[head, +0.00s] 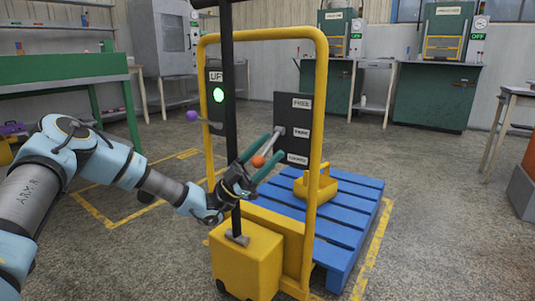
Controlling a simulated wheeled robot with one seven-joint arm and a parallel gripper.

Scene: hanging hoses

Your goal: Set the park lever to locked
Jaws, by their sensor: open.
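The park lever's orange knob (258,161) is at the end of a grey rod (270,144) that sticks out from a black panel (291,120). The panel is labelled FREE at the top, PARK in the middle and LOCKED at the bottom. The rod starts beside the middle label and slants down and left in the picture; I cannot tell which setting it marks. My gripper (277,146) is open, with its teal fingers on either side of the knob and rod in the picture. I cannot tell whether they touch.
A yellow cart frame (320,95) carries the panel. A black post (230,100) stands close to my gripper. A LIFT panel (216,95) with a green light and a purple-knobbed lever (193,116) is at left. A blue pallet (345,215) lies behind.

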